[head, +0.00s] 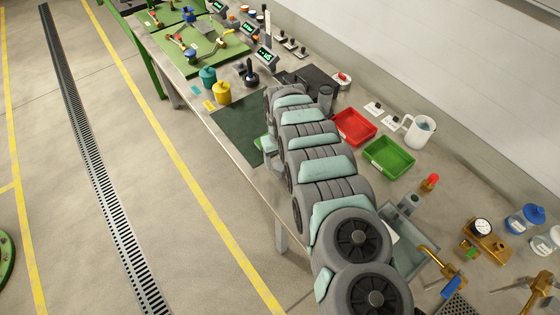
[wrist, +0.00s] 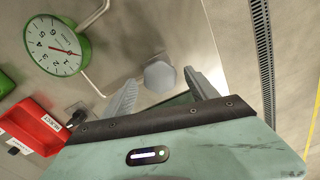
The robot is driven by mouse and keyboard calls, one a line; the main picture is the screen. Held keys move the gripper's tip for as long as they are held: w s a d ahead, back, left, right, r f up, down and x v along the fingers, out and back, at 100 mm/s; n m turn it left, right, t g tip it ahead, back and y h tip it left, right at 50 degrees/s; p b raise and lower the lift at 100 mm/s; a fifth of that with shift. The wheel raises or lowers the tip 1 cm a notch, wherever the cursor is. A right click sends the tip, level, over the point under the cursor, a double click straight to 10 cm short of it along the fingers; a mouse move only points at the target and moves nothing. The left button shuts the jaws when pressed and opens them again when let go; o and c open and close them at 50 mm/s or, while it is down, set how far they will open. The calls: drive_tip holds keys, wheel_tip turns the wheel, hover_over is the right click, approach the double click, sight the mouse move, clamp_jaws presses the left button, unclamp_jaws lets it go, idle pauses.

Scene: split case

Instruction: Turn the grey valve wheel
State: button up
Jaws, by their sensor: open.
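In the wrist view my gripper (wrist: 160,77) is open, with one grey finger on each side and nothing held between them. A pale grey, blunt, rounded thing (wrist: 160,74) shows beyond the fingers, in the gap between them. I cannot tell whether it is the valve wheel, and I see no clear rim or spokes. It looks apart from both fingers. In the head view my own grey and pale green arm runs along the bench and covers much of its middle. No grey valve wheel can be made out there.
A red tray (head: 353,127) and a green tray (head: 389,157) stand right of my arm, near a white jug (head: 419,131). A green-rimmed dial (wrist: 57,45) is at the wrist view's upper left. Yellow (head: 222,92) and teal (head: 208,75) containers stand farther back.

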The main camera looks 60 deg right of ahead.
drive_tip(key=shift+f, duration=0.3)
drive_tip(key=shift+c, duration=0.4)
drive_tip(key=c, duration=1.3)
